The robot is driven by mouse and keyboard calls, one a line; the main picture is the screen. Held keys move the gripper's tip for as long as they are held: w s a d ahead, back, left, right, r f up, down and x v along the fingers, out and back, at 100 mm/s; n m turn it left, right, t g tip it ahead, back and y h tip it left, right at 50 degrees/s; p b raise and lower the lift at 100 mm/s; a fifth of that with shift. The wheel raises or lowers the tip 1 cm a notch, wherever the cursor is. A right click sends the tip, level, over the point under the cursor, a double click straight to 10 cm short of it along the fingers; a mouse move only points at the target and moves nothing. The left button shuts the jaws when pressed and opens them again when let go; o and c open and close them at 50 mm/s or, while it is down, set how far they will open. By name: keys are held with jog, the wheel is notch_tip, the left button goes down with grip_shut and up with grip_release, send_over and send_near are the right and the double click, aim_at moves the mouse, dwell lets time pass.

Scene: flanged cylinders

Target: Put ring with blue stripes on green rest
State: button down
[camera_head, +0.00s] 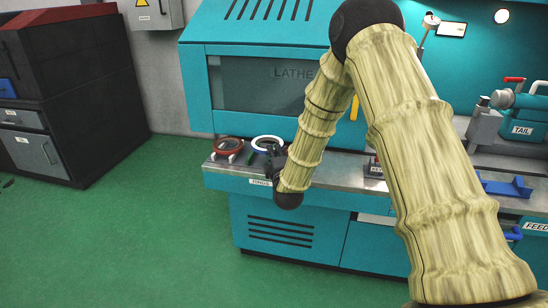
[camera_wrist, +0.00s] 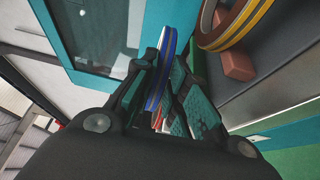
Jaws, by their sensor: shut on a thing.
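The ring with blue stripes (camera_wrist: 161,70) stands on edge between the teal finger pads of my gripper (camera_wrist: 165,82) in the wrist view. My gripper is shut on it. In the camera_head view the ring (camera_head: 267,139) shows as a white and blue hoop at the left end of the lathe's grey ledge, with my gripper (camera_head: 273,158) at its right side. A green piece, likely the green rest (camera_head: 249,158), shows just below the ring; it also shows as a green strip (camera_wrist: 200,62) beside my finger. I cannot tell whether ring and rest touch.
A red-brown ring with yellow stripes (camera_wrist: 239,24) sits on a red rest (camera_wrist: 236,63) beside the held ring; it is at the ledge's left end (camera_head: 229,145). The lathe window (camera_head: 262,84) rises behind. A blue rest (camera_head: 507,187) lies far right.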

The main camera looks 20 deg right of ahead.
jog(key=shift+f, duration=0.6)
jog(key=shift+f+b, duration=0.3)
jog(key=shift+f, duration=0.4)
jog(key=c, duration=1.4)
grip_release()
jog(key=shift+c, duration=0.2)
